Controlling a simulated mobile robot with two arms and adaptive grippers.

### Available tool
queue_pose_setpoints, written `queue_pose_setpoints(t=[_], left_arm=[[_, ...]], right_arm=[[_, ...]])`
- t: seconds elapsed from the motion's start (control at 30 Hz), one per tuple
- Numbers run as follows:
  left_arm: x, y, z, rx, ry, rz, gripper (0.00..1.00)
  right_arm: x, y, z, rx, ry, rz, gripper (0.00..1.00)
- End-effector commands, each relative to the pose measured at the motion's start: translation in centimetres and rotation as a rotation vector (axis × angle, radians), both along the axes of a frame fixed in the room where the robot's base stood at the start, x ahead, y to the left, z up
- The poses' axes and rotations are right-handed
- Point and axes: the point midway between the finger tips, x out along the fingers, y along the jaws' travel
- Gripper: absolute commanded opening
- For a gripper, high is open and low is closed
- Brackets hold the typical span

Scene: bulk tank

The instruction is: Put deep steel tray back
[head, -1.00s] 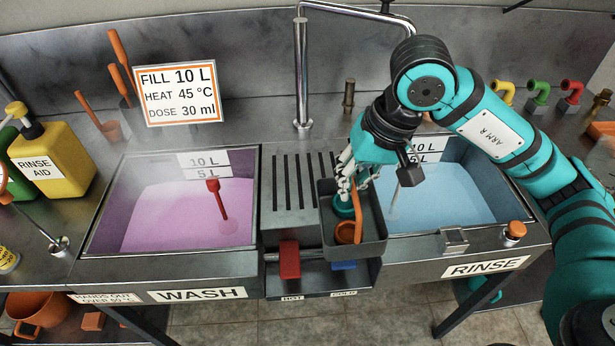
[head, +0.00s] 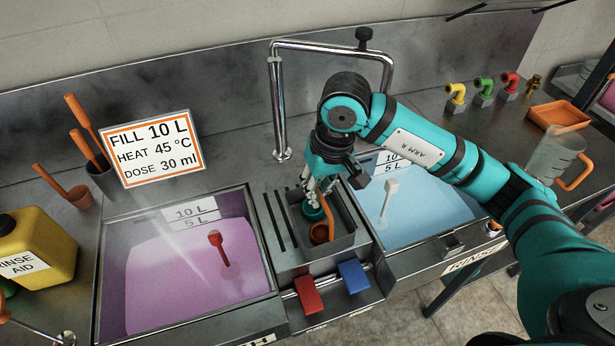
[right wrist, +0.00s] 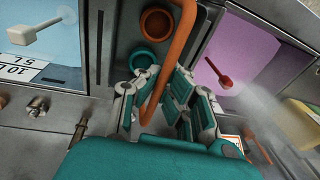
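The deep steel tray (head: 345,243) is a dark grey box between the two tanks, at the slatted steel strip, behind the red and blue levers. It holds a teal cup (head: 312,212) and an orange cup (head: 320,233) with a long handle. My right gripper (head: 318,192) is at the tray's far end, fingers pointing down. In the right wrist view its fingers (right wrist: 164,76) stand apart on either side of the orange handle (right wrist: 178,55). Whether they pinch the tray's rim is hidden. My left gripper is out of view.
The pink wash tank (head: 185,275) is left of the tray, the blue rinse tank (head: 415,212) right. The red lever (head: 308,296) and blue lever (head: 353,277) project in front. A tall faucet (head: 278,110) stands behind. A clear jug (head: 552,155) stands at right.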

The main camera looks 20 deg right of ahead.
Motion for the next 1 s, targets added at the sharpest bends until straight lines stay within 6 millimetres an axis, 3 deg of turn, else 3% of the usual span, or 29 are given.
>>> queue_pose_setpoints(t=[0.1,0.3,0.63,1.0], left_arm=[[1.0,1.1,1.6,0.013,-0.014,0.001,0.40],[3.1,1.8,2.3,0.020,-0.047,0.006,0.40],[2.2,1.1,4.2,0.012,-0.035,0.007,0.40],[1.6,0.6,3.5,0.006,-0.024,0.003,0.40]], right_arm=[[2.9,0.2,0.2,0.002,0.002,-0.002,0.00],[5.3,0.2,-0.4,0.002,0.001,-0.001,0.00],[5.4,0.2,-3.7,0.001,0.001,0.000,0.00],[5.5,0.2,-4.3,0.000,-0.002,0.001,0.00]])
